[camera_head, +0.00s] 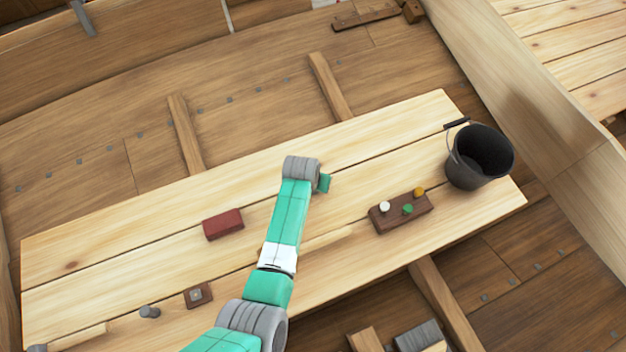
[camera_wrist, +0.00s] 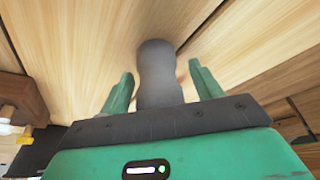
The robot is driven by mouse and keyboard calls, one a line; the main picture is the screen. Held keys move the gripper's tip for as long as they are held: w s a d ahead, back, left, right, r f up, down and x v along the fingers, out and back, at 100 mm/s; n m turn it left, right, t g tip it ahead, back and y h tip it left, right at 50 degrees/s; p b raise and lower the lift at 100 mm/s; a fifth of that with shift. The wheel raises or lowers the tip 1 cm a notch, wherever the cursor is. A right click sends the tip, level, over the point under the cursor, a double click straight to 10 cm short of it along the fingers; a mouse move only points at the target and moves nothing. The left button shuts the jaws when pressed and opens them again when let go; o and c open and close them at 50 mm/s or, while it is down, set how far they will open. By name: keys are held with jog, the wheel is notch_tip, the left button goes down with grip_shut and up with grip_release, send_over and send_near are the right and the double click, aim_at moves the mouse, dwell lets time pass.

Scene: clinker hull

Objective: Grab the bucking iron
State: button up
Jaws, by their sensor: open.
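In the wrist view a smooth grey, waisted metal piece, apparently the bucking iron (camera_wrist: 160,75), stands between the two teal fingers of my gripper (camera_wrist: 161,70). The fingers are open, with a gap on each side of it. Its near end is hidden behind the gripper's dark front edge. In the head view my arm hides this piece, and only a bit of my gripper (camera_head: 325,183) shows beside the grey wrist, over the middle of the plank bench (camera_head: 130,232).
A dark bucket (camera_head: 467,172) stands at the bench's right end. A brown block with coloured knobs (camera_head: 390,216) is right of my arm, a red block (camera_head: 223,224) left. A small grey piece (camera_head: 149,311) and a brown square (camera_head: 198,295) lie lower left.

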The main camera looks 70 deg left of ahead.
jog(key=shift+c, duration=0.2)
grip_shut()
jog(key=shift+r, duration=0.1)
jog(key=shift+r, duration=0.1)
jog(key=shift+r, duration=1.45)
jog(key=shift+s+d+r, duration=0.1)
jog(key=shift+r, duration=0.2)
jog(key=s+d, duration=0.2)
jog(key=s, duration=0.2)
jog(key=s+d+r+p, duration=0.1)
jog(key=s+d, duration=0.2)
jog(key=s, duration=0.2)
jog(key=s+d, duration=0.2)
jog(key=s, duration=0.2)
jog(key=shift+s+d+r, duration=0.2)
jog(key=shift+s+d, duration=0.05)
jog(key=shift+s, duration=0.15)
